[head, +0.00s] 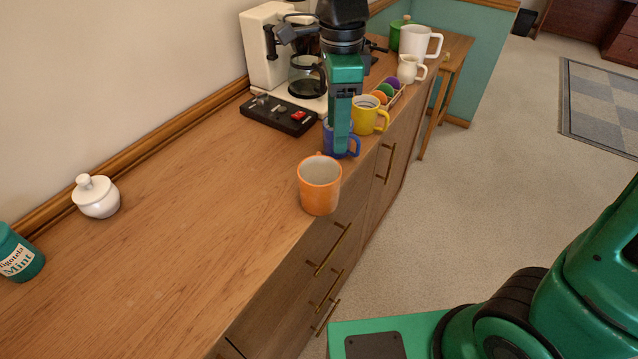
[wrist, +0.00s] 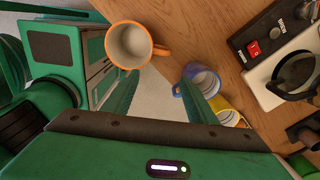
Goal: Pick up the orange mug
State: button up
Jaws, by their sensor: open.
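The orange mug (head: 319,189) stands upright near the front edge of the wooden counter, its pale inside facing up. In the wrist view the orange mug (wrist: 128,45) is at the upper left, beyond the left fingertip, with its handle pointing right. My gripper (head: 341,150) points down above the counter, behind the orange mug in the head view, and partly covers a blue mug. In the wrist view my gripper (wrist: 159,79) is open with nothing between the fingers. The blue mug (wrist: 202,80) is close to the right fingertip.
A yellow mug (head: 366,115) stands just behind the blue one. A coffee maker (head: 270,48) and a black switch panel (head: 278,114) are by the wall. A white lidded pot (head: 96,197) and a mint jar (head: 18,254) stand left. The middle counter is clear.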

aim_at(318, 168)
jog(key=a, duration=0.3)
jog(key=shift+s+f+m, duration=0.1)
jog(key=shift+m, duration=0.3)
notch_tip(318, 168, down, 4)
jog(key=shift+a+f, duration=0.1)
jog(key=shift+f, duration=0.1)
jog(key=shift+a+f, duration=0.1)
jog(key=shift+f, duration=3.05)
jog(key=shift+c, duration=0.3)
grip_shut()
jog(key=shift+r, duration=0.1)
